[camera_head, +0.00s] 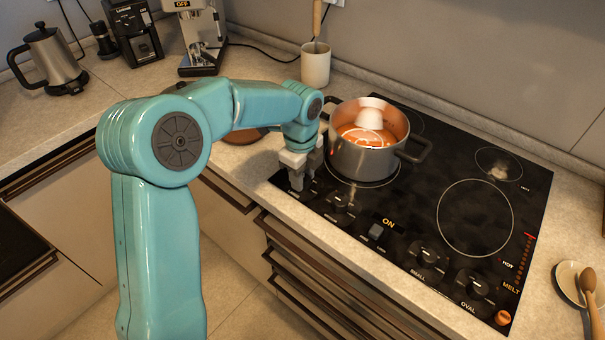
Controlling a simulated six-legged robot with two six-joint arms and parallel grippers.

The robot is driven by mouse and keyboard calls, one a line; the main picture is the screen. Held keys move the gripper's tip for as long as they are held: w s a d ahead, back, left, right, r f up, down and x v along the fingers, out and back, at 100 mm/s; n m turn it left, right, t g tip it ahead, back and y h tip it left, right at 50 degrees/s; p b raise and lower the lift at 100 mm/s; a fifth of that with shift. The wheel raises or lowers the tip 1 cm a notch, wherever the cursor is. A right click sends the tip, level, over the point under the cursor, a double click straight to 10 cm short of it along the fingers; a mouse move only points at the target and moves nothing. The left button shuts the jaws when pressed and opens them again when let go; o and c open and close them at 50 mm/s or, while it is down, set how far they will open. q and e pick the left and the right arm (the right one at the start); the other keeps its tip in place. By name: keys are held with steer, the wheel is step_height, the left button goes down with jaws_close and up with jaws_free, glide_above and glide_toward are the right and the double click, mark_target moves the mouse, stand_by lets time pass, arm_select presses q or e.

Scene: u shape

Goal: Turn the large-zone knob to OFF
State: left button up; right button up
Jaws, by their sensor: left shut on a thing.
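My left gripper (297,178) points down at the left front corner of the black cooktop (440,190). It is shut on a knob there, which the fingers mostly hide. I cannot read that knob's label or its setting, so I cannot confirm that it is the large-zone knob. Another knob (342,206) stands just right of the fingers. Further right along the front edge are a small switch (377,232) by a glowing ON sign and two knobs labelled SMALL (424,254) and OVAL (474,285). My right gripper is not in view.
A steel pot (364,160) with orange contents and a white object inside stands on the cooktop close to my left gripper. A round brown item (241,136) lies partly behind my arm. A spoon on a rest (572,284) lies at the right. The right cooking zone (475,218) is empty.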

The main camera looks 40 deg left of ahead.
arm_select(q)
steer(key=n, duration=0.5)
steer(key=shift+r, duration=0.15)
steer(key=n, duration=0.5)
steer(key=shift+w, duration=0.1)
steer(key=shift+r+n, duration=0.1)
steer(key=shift+n, duration=0.3)
steer(key=shift+y, duration=0.3)
steer(key=o, duration=1)
steer(key=shift+d, duration=0.1)
steer(key=shift+o, duration=0.2)
step_height(320, 180, up, 16)
steer(key=p, duration=0.1)
steer(key=shift+s+d, duration=0.35)
steer(key=shift+s, duration=0.05)
steer(key=shift+s, duration=0.1)
